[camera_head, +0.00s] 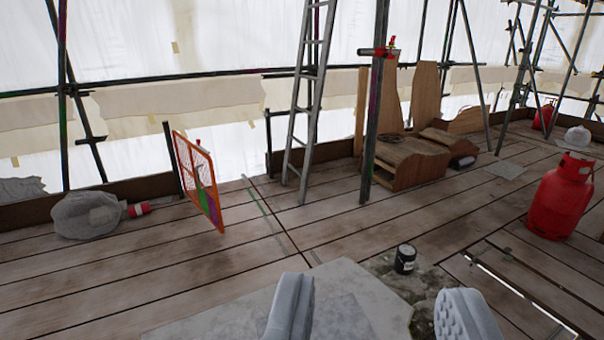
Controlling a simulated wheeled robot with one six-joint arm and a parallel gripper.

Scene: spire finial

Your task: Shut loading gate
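The loading gate (193,180) is an orange-framed mesh panel with coloured patches, left of centre. It hangs on a dark post (173,160) at its left side and is swung inward over the deck. A gap lies between that post and another short dark post (268,143) to the right, with pale sheeting behind it. My gripper (377,318) shows at the bottom edge, its two grey fingers wide apart with nothing between them. It is well short of the gate, to the near right of it.
An aluminium ladder (310,100) and a scaffold pole (375,100) stand right of the gap. A black tin (405,259) stands ahead of my gripper. A red gas bottle (562,197) is at right. A grey bag (86,215) lies left of the gate. Planks before the gate look clear.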

